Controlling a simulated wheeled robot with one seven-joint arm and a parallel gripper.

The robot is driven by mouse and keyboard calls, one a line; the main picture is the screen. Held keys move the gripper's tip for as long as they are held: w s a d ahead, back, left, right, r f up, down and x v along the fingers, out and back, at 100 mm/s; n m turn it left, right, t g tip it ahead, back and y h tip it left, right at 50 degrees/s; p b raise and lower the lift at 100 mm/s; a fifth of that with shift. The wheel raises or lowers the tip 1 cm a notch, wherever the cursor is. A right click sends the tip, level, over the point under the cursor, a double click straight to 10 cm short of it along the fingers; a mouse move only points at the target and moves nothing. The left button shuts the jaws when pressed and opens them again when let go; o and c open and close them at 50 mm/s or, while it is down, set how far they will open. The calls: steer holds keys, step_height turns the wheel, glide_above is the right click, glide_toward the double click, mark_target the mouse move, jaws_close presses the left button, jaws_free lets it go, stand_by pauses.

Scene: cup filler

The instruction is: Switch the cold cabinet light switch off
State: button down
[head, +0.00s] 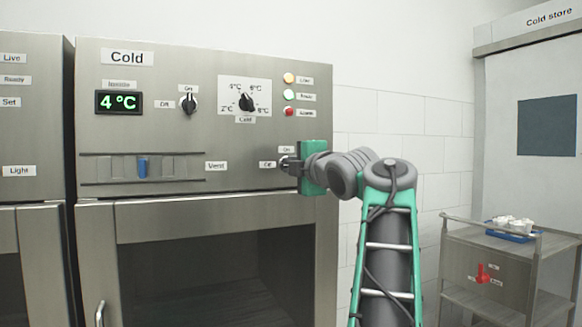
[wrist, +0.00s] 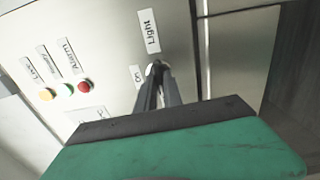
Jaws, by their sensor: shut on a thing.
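The cold cabinet (head: 230,60) has a steel front with a "Cold" label. Its light switch (head: 283,162) is a small dark knob at the panel's lower right, with an "On" label above it and an "Off" label to its left. My gripper (head: 290,165) reaches in from the right and is shut on the switch knob. In the wrist view the dark fingers (wrist: 157,75) close together at the knob, beside the "Light" label (wrist: 149,30) and an "On" label (wrist: 138,76). The fingers mostly hide the knob, so I cannot tell its setting.
A "4 °C" display (head: 119,102), a rotary switch (head: 188,103), a temperature dial (head: 246,102), a vent slider (head: 143,167) and indicator lamps (head: 289,95) share the panel. Another cabinet (head: 30,120) stands left. A trolley (head: 500,265) with a blue tray stands right.

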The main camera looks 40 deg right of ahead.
steer(key=c, duration=1.5)
jaws_free()
steer(key=b+v, duration=0.1)
steer(key=v, duration=0.6)
steer(key=shift+s+a, duration=0.2)
steer(key=shift+s, duration=0.15)
